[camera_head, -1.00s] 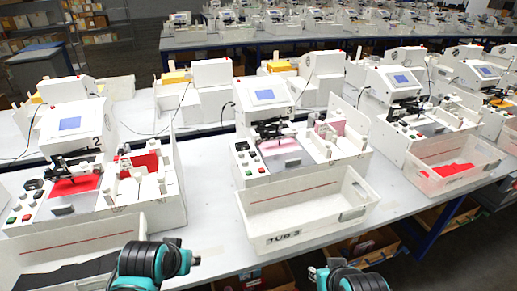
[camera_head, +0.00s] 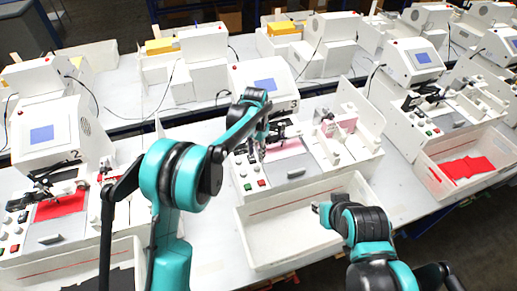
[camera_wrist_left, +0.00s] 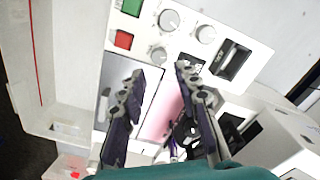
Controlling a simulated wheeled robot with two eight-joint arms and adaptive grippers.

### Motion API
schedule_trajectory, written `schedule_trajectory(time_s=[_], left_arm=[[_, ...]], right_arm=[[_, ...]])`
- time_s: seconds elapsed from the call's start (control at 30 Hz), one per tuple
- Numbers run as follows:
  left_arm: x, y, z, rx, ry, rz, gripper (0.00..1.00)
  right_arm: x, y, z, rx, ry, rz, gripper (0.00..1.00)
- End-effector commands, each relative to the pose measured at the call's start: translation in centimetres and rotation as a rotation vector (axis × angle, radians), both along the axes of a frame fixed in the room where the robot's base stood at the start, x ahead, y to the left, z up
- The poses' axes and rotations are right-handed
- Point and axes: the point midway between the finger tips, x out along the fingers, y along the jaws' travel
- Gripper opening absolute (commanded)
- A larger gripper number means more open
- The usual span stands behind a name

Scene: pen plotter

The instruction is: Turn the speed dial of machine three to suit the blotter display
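Machine three (camera_head: 310,150) is white, with a "3" beside its tilted blue screen (camera_head: 265,85), partly covered by my arm. Its control panel shows in the left wrist view with a green button (camera_wrist_left: 131,7), a red button (camera_wrist_left: 123,39) and three round grey dials: an upper one (camera_wrist_left: 169,20), a right one (camera_wrist_left: 205,34) and a lower one (camera_wrist_left: 157,54). A pink sheet (camera_wrist_left: 163,105) lies beside the panel. My left gripper (camera_wrist_left: 160,72) is open and empty over the panel, its fingertips near the lower dial; contact cannot be told. Dial markings are too small to read.
An empty white tub (camera_head: 270,250) stands in front of machine three. Machine two (camera_head: 45,150), with a red sheet, is on the left; another machine (camera_head: 415,65) and a tub of red sheets (camera_head: 465,165) are on the right. Bare table (camera_head: 215,235) lies between the tubs.

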Motion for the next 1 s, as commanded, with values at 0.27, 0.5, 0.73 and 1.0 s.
schedule_trajectory(time_s=[0.27, 0.5, 0.73, 1.0], left_arm=[[0.2, -0.4, -3.0, 0.003, 0.009, -0.012, 0.32], [0.2, -0.4, -6.8, 0.002, 0.009, -0.011, 0.32], [0.2, -0.3, -8.3, 0.002, 0.009, -0.01, 0.32], [0.2, -0.3, -8.3, 0.002, 0.009, -0.01, 0.19]], right_arm=[[0.0, 0.0, -0.1, 0.0, 0.001, 0.0, 0.26], [0.0, 0.0, -0.3, 0.0, 0.0, 0.0, 0.26], [0.0, 0.0, -0.3, 0.0, 0.0, 0.0, 0.26], [0.0, 0.0, -0.3, 0.0, 0.0, 0.0, 0.26]])
